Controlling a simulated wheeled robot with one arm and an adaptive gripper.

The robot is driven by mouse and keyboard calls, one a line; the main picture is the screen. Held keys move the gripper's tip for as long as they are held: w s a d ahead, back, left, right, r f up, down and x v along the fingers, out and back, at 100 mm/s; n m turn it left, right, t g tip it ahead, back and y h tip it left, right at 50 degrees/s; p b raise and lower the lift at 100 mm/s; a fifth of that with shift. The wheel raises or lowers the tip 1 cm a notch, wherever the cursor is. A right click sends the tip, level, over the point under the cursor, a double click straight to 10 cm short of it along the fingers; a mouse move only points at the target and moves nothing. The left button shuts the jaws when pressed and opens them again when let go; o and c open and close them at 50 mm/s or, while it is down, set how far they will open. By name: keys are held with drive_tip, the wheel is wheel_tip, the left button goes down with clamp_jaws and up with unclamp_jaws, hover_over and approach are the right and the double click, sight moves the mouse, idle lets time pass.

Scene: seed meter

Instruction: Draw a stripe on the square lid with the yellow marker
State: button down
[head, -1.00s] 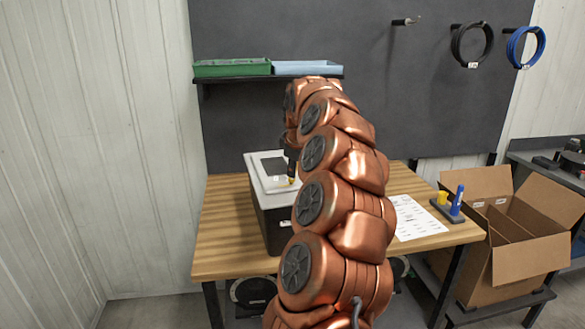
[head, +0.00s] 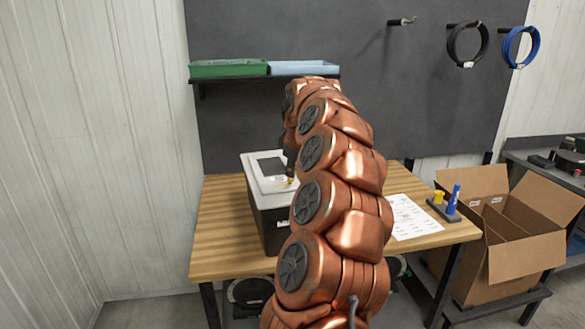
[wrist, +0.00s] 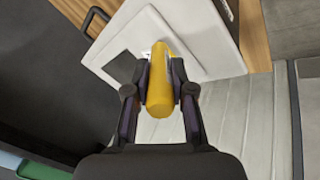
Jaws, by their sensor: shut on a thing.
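The white lid (head: 268,186) tops a dark box (head: 270,218) on the wooden table. It carries a dark rectangular panel (head: 271,166). My gripper (head: 289,168) is over the lid's right part, mostly hidden by my arm in the head view. In the wrist view my gripper (wrist: 161,85) is shut on the yellow marker (wrist: 158,95), which lies over the white lid (wrist: 200,35) and its dark panel (wrist: 124,66). The marker's far end is over the lid, but I cannot tell whether it touches. No stripe can be made out.
A dark stand (head: 445,211) with a blue marker (head: 454,198) and a yellow piece (head: 438,197) stands at the table's right. A printed sheet (head: 412,217) lies beside my arm. An open cardboard box (head: 530,257) is right of the table. A shelf with trays (head: 228,69) hangs behind.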

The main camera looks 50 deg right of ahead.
drive_tip(key=shift+r+p, duration=1.7)
drive_tip(key=shift+r, duration=1.3)
